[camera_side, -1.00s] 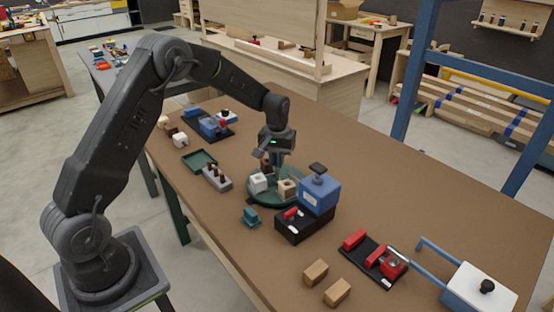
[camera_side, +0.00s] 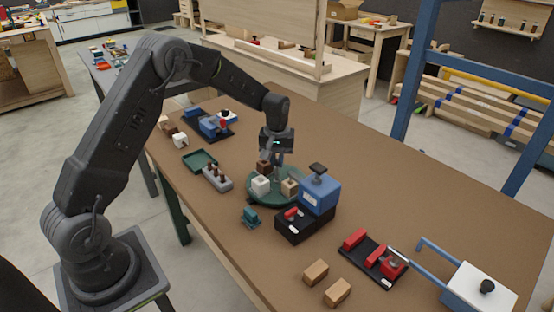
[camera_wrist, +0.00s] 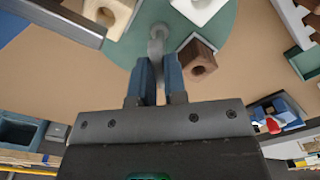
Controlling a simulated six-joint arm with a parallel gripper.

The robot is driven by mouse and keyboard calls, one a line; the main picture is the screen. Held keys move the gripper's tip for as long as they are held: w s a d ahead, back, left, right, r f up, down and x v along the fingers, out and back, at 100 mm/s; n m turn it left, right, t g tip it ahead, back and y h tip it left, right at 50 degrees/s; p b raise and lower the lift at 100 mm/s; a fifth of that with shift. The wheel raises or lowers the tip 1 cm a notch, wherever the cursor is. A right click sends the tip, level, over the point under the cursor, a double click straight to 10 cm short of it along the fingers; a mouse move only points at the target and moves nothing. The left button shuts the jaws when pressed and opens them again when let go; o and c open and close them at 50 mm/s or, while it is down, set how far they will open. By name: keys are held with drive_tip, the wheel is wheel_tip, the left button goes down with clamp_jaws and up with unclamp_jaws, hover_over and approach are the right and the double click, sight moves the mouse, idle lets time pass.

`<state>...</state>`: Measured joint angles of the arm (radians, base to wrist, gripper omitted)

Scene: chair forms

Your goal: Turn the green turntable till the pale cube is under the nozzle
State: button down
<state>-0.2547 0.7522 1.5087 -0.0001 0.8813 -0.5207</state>
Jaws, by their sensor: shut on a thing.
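The green turntable (camera_side: 270,202) stands mid-table and carries a white cube (camera_side: 260,186), a tan cube (camera_side: 289,187) and a dark brown cube (camera_side: 264,168). The white cube, the palest, is at the near left of the disc; the tan one is beside the blue machine (camera_side: 319,193). In the wrist view the white (camera_wrist: 200,8), tan (camera_wrist: 110,14) and brown (camera_wrist: 198,58) cubes show hollow openings. My gripper (camera_wrist: 157,72) is shut on a grey upright peg (camera_wrist: 157,38) at the turntable's edge. The nozzle is not clearly visible; the blue machine overhangs the disc's right side.
A grey block with dark pegs (camera_side: 217,178) and a green tray (camera_side: 199,161) lie left of the turntable. A small teal piece (camera_side: 251,216) is in front. A red clamp on a black base (camera_side: 374,260) and two wooden blocks (camera_side: 326,283) lie nearer right.

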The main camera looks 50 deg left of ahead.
drive_tip(key=shift+r, duration=0.1)
drive_tip(key=c, duration=1.2)
unclamp_jaws()
drive_tip(key=shift+o, duration=0.2)
wheel_tip(320, 180, up, 14)
